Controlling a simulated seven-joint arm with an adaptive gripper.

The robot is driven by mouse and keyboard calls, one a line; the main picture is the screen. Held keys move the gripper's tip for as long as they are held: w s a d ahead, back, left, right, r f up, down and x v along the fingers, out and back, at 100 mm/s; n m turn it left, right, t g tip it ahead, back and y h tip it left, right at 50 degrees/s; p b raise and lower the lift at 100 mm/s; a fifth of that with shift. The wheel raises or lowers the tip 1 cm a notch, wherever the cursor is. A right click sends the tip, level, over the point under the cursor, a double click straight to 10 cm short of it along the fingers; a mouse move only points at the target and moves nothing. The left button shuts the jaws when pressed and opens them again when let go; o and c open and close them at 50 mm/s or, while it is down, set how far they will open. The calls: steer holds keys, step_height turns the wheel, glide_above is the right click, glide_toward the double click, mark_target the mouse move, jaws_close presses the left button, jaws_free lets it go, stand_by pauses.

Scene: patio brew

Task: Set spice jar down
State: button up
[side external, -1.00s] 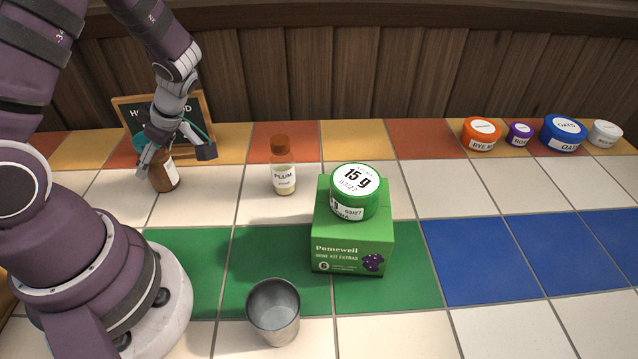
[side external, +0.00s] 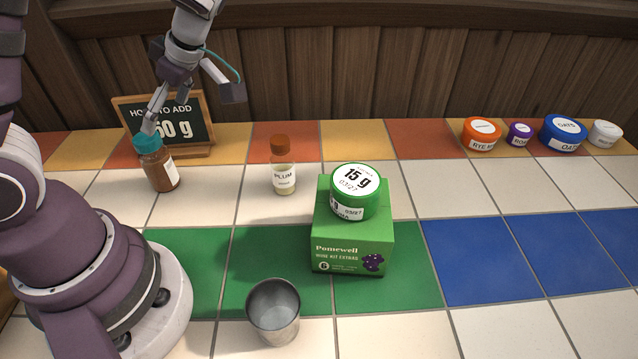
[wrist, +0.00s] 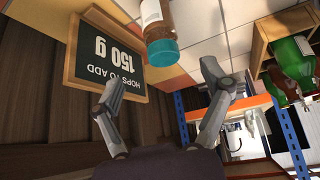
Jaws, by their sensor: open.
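The spice jar (side external: 160,172), brown with a teal cap and a white label, stands upright on the white tiles at the left in the side view. My gripper (side external: 192,108) is open and empty, above and a little to the right of the jar. Its left finger is close to the cap in the picture; I cannot tell if they touch. In the wrist view the jar (wrist: 155,14) shows at the top edge, partly cut off, its cap pointing toward my spread fingers (wrist: 155,85).
A "HOPS TO ADD 150 g" board (wrist: 100,55) stands behind the jar. A plum bottle (side external: 283,175) stands to its right. A green tub (side external: 354,195) sits on a green box (side external: 350,245). A metal cup (side external: 273,310) is in front. Several tubs line the back right.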

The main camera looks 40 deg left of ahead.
steer(key=s+d+r+m+t+h, duration=0.1)
steer(key=d+r+m+t+h, duration=0.2)
steer(key=m, duration=0.9)
steer(key=s+d+r+m+t+h, duration=0.1)
steer(key=d+m+t, duration=0.4)
steer(key=d+m, duration=0.5)
step_height(320, 180, up, 3)
steer(key=shift+s+f+m+t+h, duration=0.2)
steer(key=shift+m+t+h, duration=0.2)
steer(key=shift+m+h, duration=0.5)
